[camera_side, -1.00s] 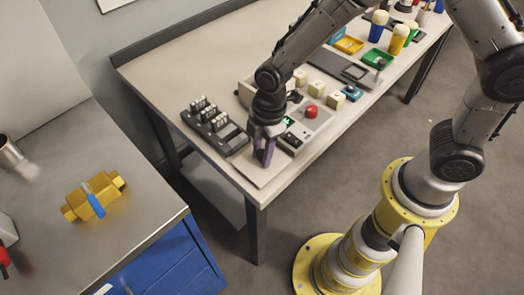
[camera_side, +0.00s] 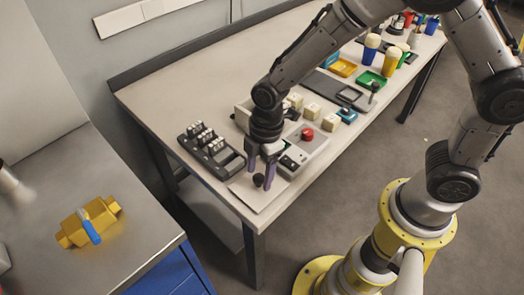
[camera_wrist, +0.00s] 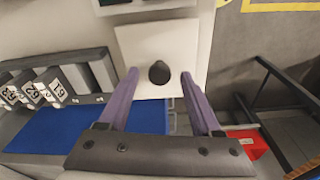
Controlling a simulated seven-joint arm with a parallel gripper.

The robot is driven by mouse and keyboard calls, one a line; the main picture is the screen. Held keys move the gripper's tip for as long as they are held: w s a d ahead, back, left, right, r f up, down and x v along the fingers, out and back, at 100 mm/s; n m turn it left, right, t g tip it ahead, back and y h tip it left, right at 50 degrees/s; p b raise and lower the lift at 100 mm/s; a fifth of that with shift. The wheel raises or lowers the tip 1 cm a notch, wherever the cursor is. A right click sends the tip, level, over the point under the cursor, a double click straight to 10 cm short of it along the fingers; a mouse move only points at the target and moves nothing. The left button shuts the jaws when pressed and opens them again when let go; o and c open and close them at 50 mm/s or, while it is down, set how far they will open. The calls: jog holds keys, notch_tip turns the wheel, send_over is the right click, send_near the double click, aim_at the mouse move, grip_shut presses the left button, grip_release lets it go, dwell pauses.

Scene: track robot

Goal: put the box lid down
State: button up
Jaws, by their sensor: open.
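The box lid (camera_side: 252,196) is a pale square plate with a round black knob (camera_side: 258,180). It lies flat on the near left corner of the light workbench, close to the front edge. The lid (camera_wrist: 135,45) and its knob (camera_wrist: 159,72) also show in the wrist view. My gripper (camera_side: 262,173) is open above the lid, with its purple fingers on either side of the knob. In the wrist view my gripper (camera_wrist: 160,75) shows a clear gap between each finger and the knob.
A grey panel with a red button (camera_side: 307,134) stands right and behind. Coloured trays and cups are farther along the bench. A yellow part (camera_side: 88,222) lies on the separate left counter.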

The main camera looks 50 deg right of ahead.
jog(key=s+d+r+m+t, duration=0.1)
jog(key=d+r, duration=0.2)
jog(key=r, duration=0.4)
jog(key=s+d+r+m, duration=0.1)
jog(key=d+r+m, duration=0.1)
jog(key=r, duration=0.6)
jog(key=s+d+r+m+t+h, duration=0.1)
jog(key=s+d+r+m+t, duration=0.3)
jog(key=s+d+m, duration=0.7)
jog(key=shift+s+d+r+m, duration=0.4)
jog(key=shift+s+r+m, duration=0.5)
jog(key=shift+s, duration=0.6)
